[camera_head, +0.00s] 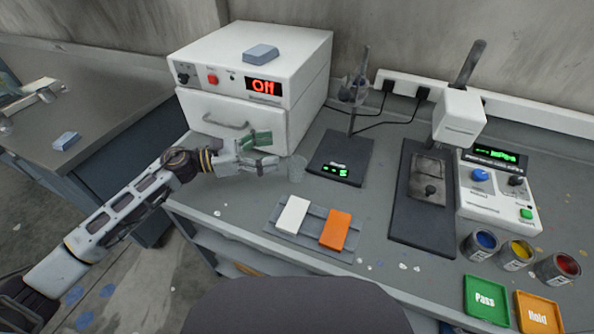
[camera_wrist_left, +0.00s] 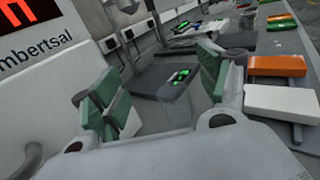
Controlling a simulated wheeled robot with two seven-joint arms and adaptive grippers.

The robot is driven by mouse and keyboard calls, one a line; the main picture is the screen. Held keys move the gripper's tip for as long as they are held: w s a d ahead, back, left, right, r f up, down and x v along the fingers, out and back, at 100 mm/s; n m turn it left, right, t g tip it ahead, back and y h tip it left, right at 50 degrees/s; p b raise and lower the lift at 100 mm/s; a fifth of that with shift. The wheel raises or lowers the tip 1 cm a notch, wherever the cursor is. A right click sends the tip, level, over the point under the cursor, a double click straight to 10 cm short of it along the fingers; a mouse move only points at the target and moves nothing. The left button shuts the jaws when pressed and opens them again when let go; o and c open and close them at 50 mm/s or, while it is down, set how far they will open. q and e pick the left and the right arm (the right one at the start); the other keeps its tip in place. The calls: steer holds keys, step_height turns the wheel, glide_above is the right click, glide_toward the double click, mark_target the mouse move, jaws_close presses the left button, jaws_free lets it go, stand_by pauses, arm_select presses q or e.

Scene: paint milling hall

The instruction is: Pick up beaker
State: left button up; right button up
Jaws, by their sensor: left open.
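A clear, hard-to-see glass beaker (camera_head: 297,169) stands upright on the grey bench, just right of my left gripper's fingertips in the head view. My left gripper (camera_head: 268,154) is open and empty, low in front of the white oven, with its green-padded fingers pointing toward the beaker. In the left wrist view, my left gripper (camera_wrist_left: 158,98) shows its spread fingers. The beaker (camera_wrist_left: 180,111) shows faintly ahead in the gap between them, apart from the pads. My right gripper is not in view.
The white oven (camera_head: 240,115), its display reading "Off", stands behind my gripper. A black scale (camera_head: 335,172) with a stand is right of the beaker. White (camera_head: 293,215) and orange (camera_head: 336,229) panels lie on a grey rack in front. Paint cans stand farther right.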

arm_select(q)
step_height(320, 180, down, 7)
steer(key=shift+r, duration=0.15)
steer(key=shift+f, duration=0.25)
steer(key=shift+w+d+r, duration=0.1)
steer(key=shift+d, duration=0.45)
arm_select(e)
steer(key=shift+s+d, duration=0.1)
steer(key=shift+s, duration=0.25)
arm_select(q)
steer(key=shift+w+d, duration=0.1)
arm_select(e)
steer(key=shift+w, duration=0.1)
